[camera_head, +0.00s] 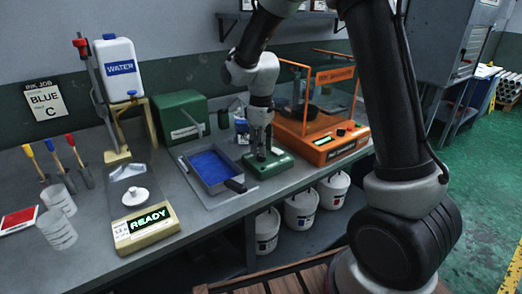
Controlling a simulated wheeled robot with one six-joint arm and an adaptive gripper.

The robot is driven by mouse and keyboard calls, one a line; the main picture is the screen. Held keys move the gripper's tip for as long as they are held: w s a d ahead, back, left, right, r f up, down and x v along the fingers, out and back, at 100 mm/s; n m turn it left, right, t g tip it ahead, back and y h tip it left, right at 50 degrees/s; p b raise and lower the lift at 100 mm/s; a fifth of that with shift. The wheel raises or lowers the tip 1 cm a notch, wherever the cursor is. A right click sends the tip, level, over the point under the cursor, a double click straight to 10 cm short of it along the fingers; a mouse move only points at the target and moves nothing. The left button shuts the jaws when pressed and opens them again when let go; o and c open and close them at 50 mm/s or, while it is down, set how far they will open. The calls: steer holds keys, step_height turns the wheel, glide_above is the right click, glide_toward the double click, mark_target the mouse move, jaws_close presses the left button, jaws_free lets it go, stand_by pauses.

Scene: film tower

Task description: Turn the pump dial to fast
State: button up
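My gripper (261,148) points straight down over a low green unit (270,168) on the bench. Its fingertips are at or just above the top of this unit. The green unit has small pale markings on its front and may be the pump. The dial itself cannot be made out; my gripper covers much of the unit's top. Whether the fingers are open, or shut on a dial, is too small to tell. An orange machine (318,148) to the right has a lit green display and small dark knobs (341,132) on its front.
A blue tray (237,178) lies just left of the green unit. A scale (146,228) reading READY, beakers (57,229) and a WATER tank (119,68) stand further left. A green box (180,118) stands behind. White buckets (300,208) sit under the bench.

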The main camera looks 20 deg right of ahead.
steer(key=shift+f, duration=0.95)
jaws_close()
steer(key=shift+m, duration=0.3)
steer(key=m, duration=1.1)
steer(key=shift+m, duration=0.3)
